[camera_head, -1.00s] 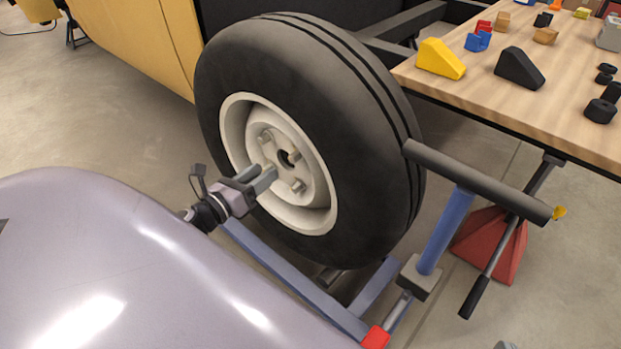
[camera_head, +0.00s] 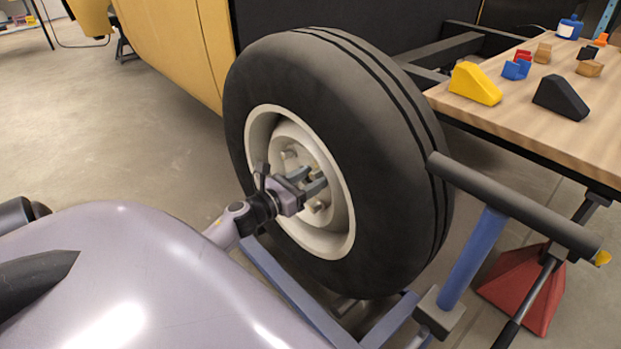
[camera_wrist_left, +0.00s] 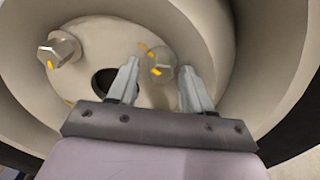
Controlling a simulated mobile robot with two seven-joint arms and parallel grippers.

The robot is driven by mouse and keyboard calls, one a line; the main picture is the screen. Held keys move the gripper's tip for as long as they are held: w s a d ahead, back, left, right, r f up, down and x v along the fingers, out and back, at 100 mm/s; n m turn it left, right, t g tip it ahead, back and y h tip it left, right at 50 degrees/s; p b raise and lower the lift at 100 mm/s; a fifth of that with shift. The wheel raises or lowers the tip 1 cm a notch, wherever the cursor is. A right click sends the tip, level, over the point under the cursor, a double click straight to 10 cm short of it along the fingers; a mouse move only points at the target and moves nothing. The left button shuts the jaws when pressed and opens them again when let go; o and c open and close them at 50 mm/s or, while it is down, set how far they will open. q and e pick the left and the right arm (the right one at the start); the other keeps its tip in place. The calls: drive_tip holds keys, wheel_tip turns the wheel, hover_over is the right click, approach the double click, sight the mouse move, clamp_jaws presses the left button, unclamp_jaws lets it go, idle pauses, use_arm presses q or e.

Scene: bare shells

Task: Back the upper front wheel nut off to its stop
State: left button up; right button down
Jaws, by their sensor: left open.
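The wheel (camera_head: 375,190), a black tyre on a cream rim (camera_head: 341,228), stands left of the bench. Its hub carries metal nuts; one (camera_head: 290,155) shows up and left of my left gripper and another (camera_head: 316,206) below it. My left gripper (camera_head: 321,180) is open in front of the hub. In the left wrist view, one hex nut (camera_wrist_left: 161,66) with a yellow mark lies between the open fingertips (camera_wrist_left: 158,80), with gaps on both sides. A second nut (camera_wrist_left: 59,49) is at upper left, and the dark hub hole (camera_wrist_left: 105,82) is partly behind a finger. My right gripper is not seen.
A blue stand with a dark cross bar (camera_head: 515,205) stands right of the tyre. The wooden bench (camera_head: 520,115) holds a yellow wedge (camera_head: 475,84), a black wedge (camera_head: 561,97) and small blocks. A yellow body panel (camera_head: 170,45) is behind at left.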

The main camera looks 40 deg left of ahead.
use_arm(q)
drive_tip(key=shift+w, duration=0.15)
clamp_jaws()
